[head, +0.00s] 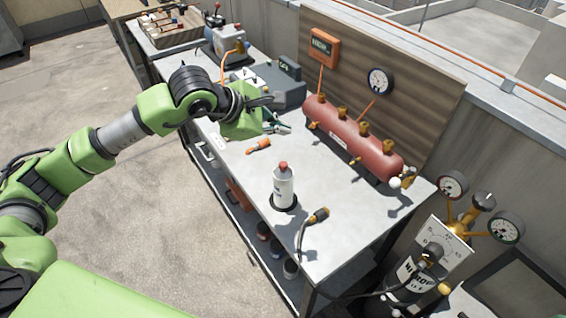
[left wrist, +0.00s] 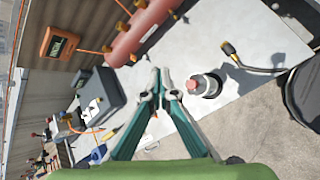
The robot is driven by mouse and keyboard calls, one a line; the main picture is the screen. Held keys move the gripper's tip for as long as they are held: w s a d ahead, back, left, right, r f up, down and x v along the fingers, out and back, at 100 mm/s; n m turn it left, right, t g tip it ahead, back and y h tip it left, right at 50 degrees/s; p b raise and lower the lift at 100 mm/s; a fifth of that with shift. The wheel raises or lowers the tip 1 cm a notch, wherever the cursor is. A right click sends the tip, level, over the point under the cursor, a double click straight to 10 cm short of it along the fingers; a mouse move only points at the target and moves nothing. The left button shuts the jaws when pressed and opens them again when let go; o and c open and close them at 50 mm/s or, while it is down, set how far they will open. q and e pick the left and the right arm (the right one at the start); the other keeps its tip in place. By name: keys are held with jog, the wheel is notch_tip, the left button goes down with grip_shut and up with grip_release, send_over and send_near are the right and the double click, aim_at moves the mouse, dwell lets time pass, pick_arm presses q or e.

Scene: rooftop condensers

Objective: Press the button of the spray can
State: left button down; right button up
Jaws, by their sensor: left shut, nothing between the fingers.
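The spray can (head: 284,190) is white with a dark base ring and stands upright on the grey workbench (head: 235,180). Its red button (head: 283,167) is on top. In the left wrist view the can (left wrist: 210,84) and its red button (left wrist: 193,86) are just right of the fingertips. My left gripper (head: 282,128) is above the bench, farther back than the can and apart from it. In the left wrist view its teal fingers (left wrist: 160,82) meet at the tips with nothing between them. My right gripper is not in view.
A red manifold (head: 352,138) with brass fittings stands along the back panel. An orange-handled tool (head: 258,146) lies between gripper and can. A hose with a brass end (head: 314,217) lies right of the can. A gauge set (head: 440,235) stands beyond the bench's right end.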

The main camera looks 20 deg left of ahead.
pick_arm(q)
jog(key=shift+f, duration=0.15)
jog(key=b, duration=0.2)
send_over(281, 165)
notch_tip(281, 165, down, 6)
jog(key=shift+r, duration=0.15)
notch_tip(281, 165, down, 2)
jog(key=shift+d+f+b, duration=0.1)
jog(key=shift+f+b, duration=0.05)
jog(key=shift+b, duration=0.95)
jog(key=shift+f+b, duration=0.3)
jog(key=shift+b, duration=0.05)
jog(key=shift+f+b, duration=0.35)
jog(key=shift+b, duration=0.35)
jog(key=shift+f+b, duration=0.6)
jog(key=shift+b, duration=0.15)
dwell(0.5)
jog(key=shift+r, duration=0.1)
jog(key=shift+r+p, duration=0.3)
jog(key=shift+r, duration=0.6)
